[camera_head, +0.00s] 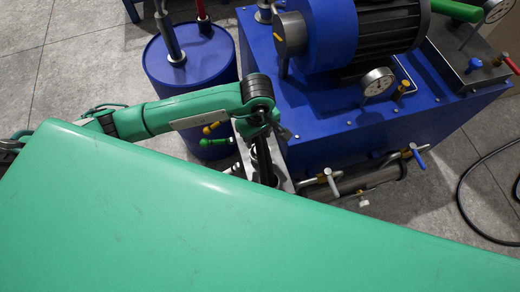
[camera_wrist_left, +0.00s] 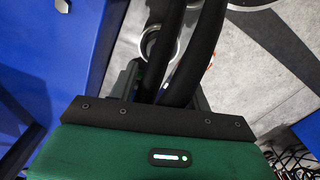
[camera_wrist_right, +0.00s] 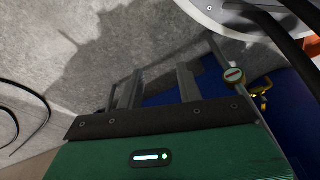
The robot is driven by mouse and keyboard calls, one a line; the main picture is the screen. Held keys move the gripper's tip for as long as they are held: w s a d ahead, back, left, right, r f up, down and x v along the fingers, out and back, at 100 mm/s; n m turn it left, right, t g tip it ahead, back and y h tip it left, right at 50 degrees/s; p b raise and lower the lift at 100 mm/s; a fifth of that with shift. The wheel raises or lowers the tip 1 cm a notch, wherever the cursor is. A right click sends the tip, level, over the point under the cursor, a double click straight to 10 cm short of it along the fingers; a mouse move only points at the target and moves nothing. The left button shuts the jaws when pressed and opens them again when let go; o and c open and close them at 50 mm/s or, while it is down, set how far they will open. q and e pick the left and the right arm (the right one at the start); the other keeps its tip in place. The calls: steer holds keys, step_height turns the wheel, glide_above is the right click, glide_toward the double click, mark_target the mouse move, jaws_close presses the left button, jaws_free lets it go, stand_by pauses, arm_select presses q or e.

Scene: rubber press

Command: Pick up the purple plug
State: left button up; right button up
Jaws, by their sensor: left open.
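I cannot make out a purple plug in any view. My left gripper (camera_head: 264,168) hangs at the end of the green arm in the head view, over a silver metal fixture (camera_head: 280,168) beside the blue press unit. In the left wrist view two thick black tubes (camera_wrist_left: 172,45) cross in front of the left jaws and partly hide them. A metal ring (camera_wrist_left: 152,36) shows behind the tubes, and I see no thing held. My right gripper (camera_wrist_right: 155,88) is open, its two fingers apart with nothing between them. It is outside the head view.
A blue drum (camera_head: 190,70) stands left of the blue press unit (camera_head: 340,130), which carries a motor and a gauge (camera_head: 377,82). Valves with blue handles (camera_head: 420,160) stick out at its front. A black cable (camera_head: 468,185) lies on grey floor at right. A green surface covers the lower head view.

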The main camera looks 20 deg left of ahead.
mark_target(260, 145)
arm_select(q)
steer(key=f, duration=0.4)
steer(key=shift+s+d+f, duration=0.15)
steer(key=shift+d, duration=0.2)
steer(key=shift+f, duration=0.45)
steer(key=c, duration=0.8)
steer(key=shift+c, duration=0.2)
arm_select(e)
steer(key=shift+s+d+f, duration=0.15)
steer(key=shift+s+f, duration=0.1)
steer(key=shift+f, duration=0.45)
arm_select(q)
steer(key=shift+r, duration=0.1)
arm_select(e)
steer(key=shift+s, duration=0.1)
